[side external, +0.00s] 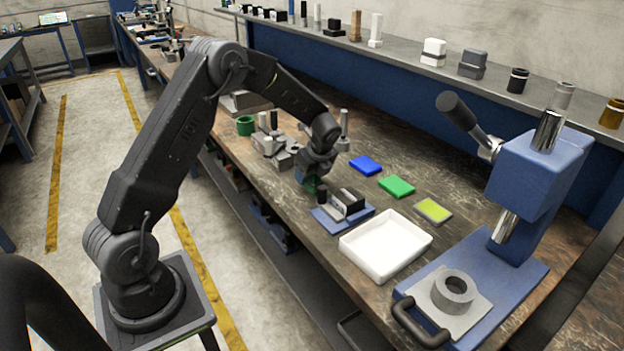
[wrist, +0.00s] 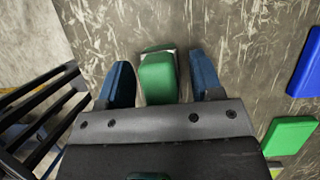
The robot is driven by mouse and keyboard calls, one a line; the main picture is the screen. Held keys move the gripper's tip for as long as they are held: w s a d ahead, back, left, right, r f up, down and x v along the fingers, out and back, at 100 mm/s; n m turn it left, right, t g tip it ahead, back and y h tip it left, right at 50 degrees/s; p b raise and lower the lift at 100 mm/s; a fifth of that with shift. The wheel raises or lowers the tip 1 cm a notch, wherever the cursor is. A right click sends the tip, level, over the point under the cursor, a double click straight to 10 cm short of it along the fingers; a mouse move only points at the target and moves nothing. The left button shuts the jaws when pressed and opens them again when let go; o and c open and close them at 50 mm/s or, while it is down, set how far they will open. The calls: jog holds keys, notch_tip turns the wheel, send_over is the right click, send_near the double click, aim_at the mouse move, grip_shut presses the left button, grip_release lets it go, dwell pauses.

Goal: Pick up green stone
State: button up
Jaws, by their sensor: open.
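A green stone (wrist: 159,80), blocky with rounded edges, lies between the two blue fingers of my gripper (wrist: 160,62) in the wrist view. A gap shows on both sides of it, so the open fingers do not touch it. Another green edge with a pale border shows just beyond it; I cannot tell whether it is part of the same stone. In the side view my gripper (side external: 312,180) points down low over the bench, and a bit of green (side external: 311,187) shows under it, mostly hidden.
Blue (side external: 366,166), green (side external: 397,187) and yellow-green (side external: 434,210) flat tiles lie to the right. A white tray (side external: 428,237) and a small blue-based fixture (side external: 328,224) stand nearer. A blue press (side external: 540,175) is at right. Metal parts (side external: 283,158) and a green cup (side external: 245,125) sit behind.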

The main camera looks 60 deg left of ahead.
jog(key=shift+c, duration=0.3)
jog(key=c, duration=0.9)
jog(key=shift+r, duration=0.15)
jog(key=shift+c, duration=0.2)
notch_tip(320, 180, up, 4)
jog(key=shift+r, duration=0.15)
jog(key=s+a+r, duration=0.6)
jog(key=s+a, duration=0.1)
jog(key=s, duration=0.2)
jog(key=shift+r, duration=0.2)
jog(key=shift+s+a, duration=0.1)
